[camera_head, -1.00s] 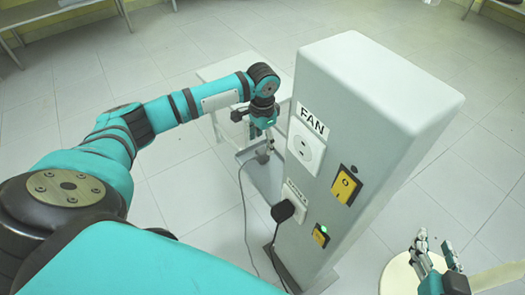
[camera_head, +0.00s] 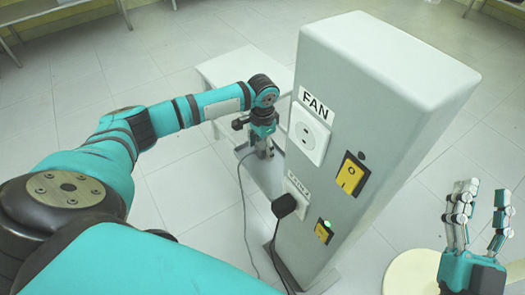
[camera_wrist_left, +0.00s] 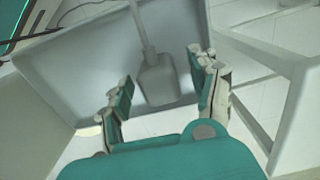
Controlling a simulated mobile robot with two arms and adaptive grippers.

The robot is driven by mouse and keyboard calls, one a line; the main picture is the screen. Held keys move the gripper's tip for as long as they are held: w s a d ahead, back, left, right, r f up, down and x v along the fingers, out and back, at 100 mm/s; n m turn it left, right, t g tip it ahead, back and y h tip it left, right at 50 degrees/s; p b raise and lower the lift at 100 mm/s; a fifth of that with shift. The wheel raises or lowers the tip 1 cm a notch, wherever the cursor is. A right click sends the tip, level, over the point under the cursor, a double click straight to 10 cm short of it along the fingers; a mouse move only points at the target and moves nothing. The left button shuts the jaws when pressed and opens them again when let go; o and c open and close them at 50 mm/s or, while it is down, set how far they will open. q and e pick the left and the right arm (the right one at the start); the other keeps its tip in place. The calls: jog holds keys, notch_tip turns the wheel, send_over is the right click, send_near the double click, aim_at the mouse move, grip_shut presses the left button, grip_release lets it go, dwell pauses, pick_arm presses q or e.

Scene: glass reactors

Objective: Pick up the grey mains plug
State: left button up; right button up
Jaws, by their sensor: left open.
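The grey mains plug (camera_wrist_left: 158,82) lies in a grey tray (camera_wrist_left: 75,85), its cord running up in the left wrist view. My left gripper (camera_wrist_left: 162,78) is open, with one finger on each side of the plug; I cannot tell whether they touch it. In the head view my left gripper (camera_head: 264,150) points down over the tray beside the tall pillar, and mostly hides the plug. A grey cable (camera_head: 243,205) comes out from there. My right gripper (camera_head: 482,212) is open and empty at the lower right, fingers up.
The grey pillar (camera_head: 385,70) stands close to the right of my left gripper. It carries a FAN socket (camera_head: 309,133), yellow switches and a black plug (camera_head: 284,206) in the lower socket. A white low table (camera_head: 245,72) is behind. A round stool seat (camera_head: 412,272) is below my right gripper.

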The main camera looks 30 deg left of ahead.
pick_arm(q)
grip_shut()
dwell(0.5)
jog(key=shift+r, duration=0.1)
